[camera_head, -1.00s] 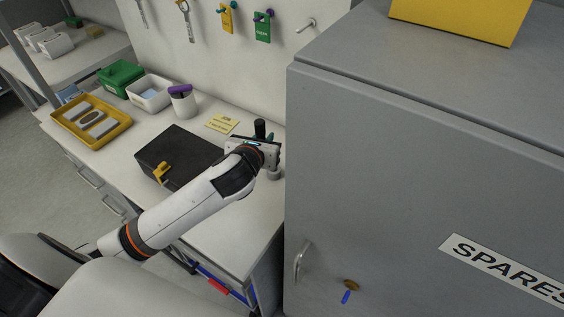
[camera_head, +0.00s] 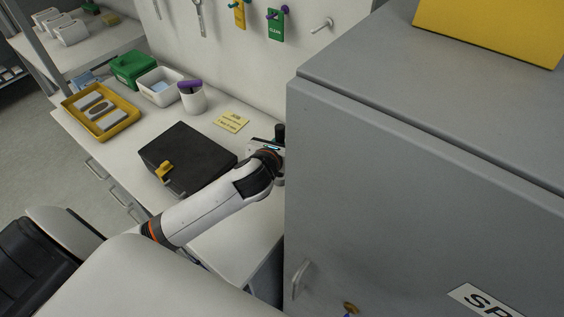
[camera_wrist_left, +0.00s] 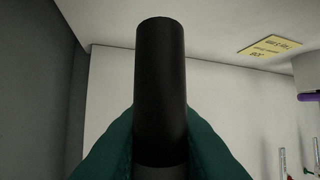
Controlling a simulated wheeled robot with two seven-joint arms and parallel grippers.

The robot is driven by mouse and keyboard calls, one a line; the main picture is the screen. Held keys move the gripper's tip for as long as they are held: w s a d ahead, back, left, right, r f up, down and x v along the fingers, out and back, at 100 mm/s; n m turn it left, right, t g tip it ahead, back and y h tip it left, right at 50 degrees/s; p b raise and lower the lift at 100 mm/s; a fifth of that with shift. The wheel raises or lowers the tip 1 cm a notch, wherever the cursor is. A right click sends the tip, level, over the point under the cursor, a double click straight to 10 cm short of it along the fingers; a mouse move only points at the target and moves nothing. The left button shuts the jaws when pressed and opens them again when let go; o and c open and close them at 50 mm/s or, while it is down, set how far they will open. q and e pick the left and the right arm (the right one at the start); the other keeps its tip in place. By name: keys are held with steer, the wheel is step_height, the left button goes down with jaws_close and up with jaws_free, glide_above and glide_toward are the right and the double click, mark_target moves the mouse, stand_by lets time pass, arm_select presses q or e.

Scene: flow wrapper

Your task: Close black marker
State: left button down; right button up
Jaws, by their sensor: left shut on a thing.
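The black marker (camera_wrist_left: 160,85) shows in the left wrist view as a plain black cylinder with a grey part at its lower end. I cannot tell its cap from its body. My left gripper (camera_wrist_left: 160,150) has teal fingers pressed on both sides of its lower part. In the head view the black marker (camera_head: 279,132) stands roughly upright above my left gripper (camera_head: 280,149), at the right end of the workbench. The grey cabinet's edge partly hides the gripper there. My right gripper is not in view.
The grey cabinet (camera_head: 400,190) stands close on the right. A black case (camera_head: 190,155) with a yellow latch lies left of my arm. A yellow note (camera_head: 231,122), white cup (camera_head: 194,100), white bin (camera_head: 160,88) and yellow tray (camera_head: 100,127) are farther back on the white workbench (camera_head: 243,220).

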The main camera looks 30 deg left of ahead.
arm_select(q)
steer(key=shift+f, duration=0.8)
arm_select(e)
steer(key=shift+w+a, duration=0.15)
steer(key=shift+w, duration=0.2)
arm_select(q)
step_height(320, 180, down, 3)
steer(key=shift+f, duration=0.35)
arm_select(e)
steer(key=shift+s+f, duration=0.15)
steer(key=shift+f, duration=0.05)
arm_select(q)
steer(key=shift+f+b, duration=0.3)
steer(key=shift+f, duration=0.25)
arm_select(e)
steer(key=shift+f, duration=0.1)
arm_select(q)
steer(key=c, duration=1.3)
jaws_free()
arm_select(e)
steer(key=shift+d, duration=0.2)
